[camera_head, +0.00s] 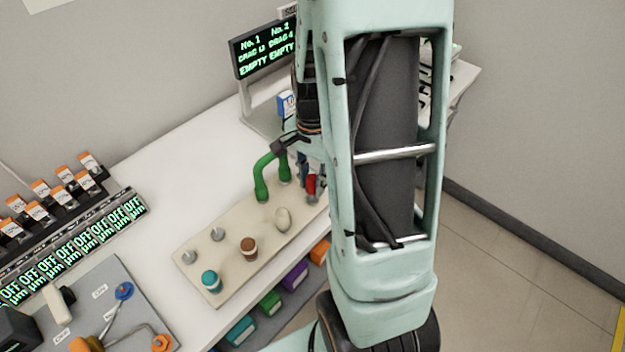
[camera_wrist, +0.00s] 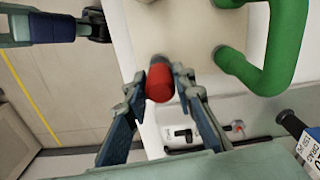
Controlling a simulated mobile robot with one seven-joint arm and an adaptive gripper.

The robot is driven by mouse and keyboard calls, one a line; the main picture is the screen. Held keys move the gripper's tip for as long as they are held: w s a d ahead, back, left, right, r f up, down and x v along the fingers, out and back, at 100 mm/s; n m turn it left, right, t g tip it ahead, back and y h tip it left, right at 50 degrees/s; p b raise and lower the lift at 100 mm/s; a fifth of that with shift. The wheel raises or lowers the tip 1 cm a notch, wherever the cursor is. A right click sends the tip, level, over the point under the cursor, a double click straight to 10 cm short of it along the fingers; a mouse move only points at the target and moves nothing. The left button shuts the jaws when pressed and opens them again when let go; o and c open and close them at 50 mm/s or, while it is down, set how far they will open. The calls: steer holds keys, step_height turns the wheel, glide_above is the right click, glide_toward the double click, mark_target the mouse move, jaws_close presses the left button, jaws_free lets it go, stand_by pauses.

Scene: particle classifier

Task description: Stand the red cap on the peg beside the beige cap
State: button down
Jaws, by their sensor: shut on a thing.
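The red cap (camera_head: 311,185) is between the fingers of my gripper (camera_head: 309,178), near the right end of the beige board (camera_head: 228,268), partly hidden by my arm. In the wrist view the red cap (camera_wrist: 159,85) sits between the two fingertips of my gripper (camera_wrist: 165,80), which is shut on it. A grey stub shows just beyond the cap; I cannot tell whether the cap touches it. The beige cap (camera_head: 283,218) stands on the board, left of and nearer than the red cap. The peg beside it on the right is hidden or unclear.
A green handle (camera_head: 264,172) rises from the board close to my gripper; it also shows at upper right in the wrist view (camera_wrist: 285,45). A brown cap (camera_head: 248,249), a teal cap (camera_head: 211,281) and bare pegs (camera_head: 218,235) stand farther left. Coloured bins (camera_head: 294,276) line the front.

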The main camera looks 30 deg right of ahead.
mark_target(313, 177)
steer(key=shift+f+b, duration=1.1)
steer(key=shift+f, duration=0.4)
steer(key=c, duration=1.5)
jaws_free()
steer(key=shift+c, duration=0.2)
step_height(313, 177, up, 12)
steer(key=shift+r, duration=0.1)
